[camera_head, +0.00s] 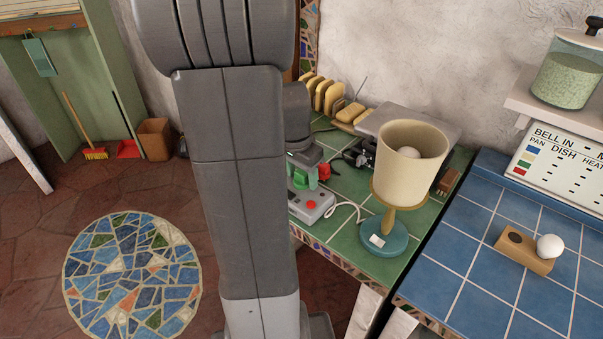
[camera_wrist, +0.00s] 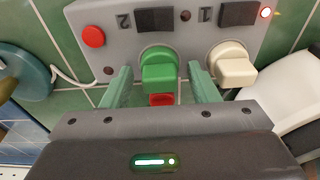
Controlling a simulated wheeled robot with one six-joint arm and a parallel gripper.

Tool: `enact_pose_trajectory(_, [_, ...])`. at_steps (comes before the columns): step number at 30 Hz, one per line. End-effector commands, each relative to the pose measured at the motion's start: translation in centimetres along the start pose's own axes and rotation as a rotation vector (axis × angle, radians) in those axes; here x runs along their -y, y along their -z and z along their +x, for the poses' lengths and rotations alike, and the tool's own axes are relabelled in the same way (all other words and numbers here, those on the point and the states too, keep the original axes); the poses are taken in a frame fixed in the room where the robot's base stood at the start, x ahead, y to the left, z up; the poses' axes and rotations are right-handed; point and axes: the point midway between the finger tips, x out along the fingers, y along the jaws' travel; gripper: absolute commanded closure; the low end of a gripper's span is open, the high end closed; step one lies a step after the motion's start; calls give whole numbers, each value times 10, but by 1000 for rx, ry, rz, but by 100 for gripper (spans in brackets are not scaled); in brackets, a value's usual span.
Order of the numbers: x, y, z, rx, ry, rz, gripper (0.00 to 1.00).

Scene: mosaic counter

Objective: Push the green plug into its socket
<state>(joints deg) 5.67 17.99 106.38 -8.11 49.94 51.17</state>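The green plug (camera_wrist: 160,73) stands at the green-ringed socket (camera_wrist: 158,52) below the number 2 on a grey socket box (camera_wrist: 190,18). How deep it sits cannot be told. My gripper (camera_wrist: 160,80) has one green finger on each side of the plug, with a visible gap on both sides. It is open and holds nothing. In the head view, my gripper (camera_head: 301,160) is above the grey box (camera_head: 316,212) on the green-tiled counter, and my arm hides part of this area.
A red block (camera_wrist: 162,100) shows just below the green plug. A red button (camera_wrist: 93,37) is on the box. A lamp (camera_head: 408,165) with a teal base stands close right.

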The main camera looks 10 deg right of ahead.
Motion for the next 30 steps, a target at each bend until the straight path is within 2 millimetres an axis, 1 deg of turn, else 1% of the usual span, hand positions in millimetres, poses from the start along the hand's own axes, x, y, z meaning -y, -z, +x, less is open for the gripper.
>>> enact_pose_trajectory(10, [0,0,-2,0,0,0,37])
enact_pose_trajectory(14, [0,0,-13,-2,2,0,37])
enact_pose_trajectory(17, [1,1,-30,-4,5,0,37])
enact_pose_trajectory(24, [1,1,-86,-4,4,0,37])
enact_pose_trajectory(27, [1,1,-106,-3,3,0,37])
enact_pose_trajectory(30, [1,0,-122,-2,3,0,37])
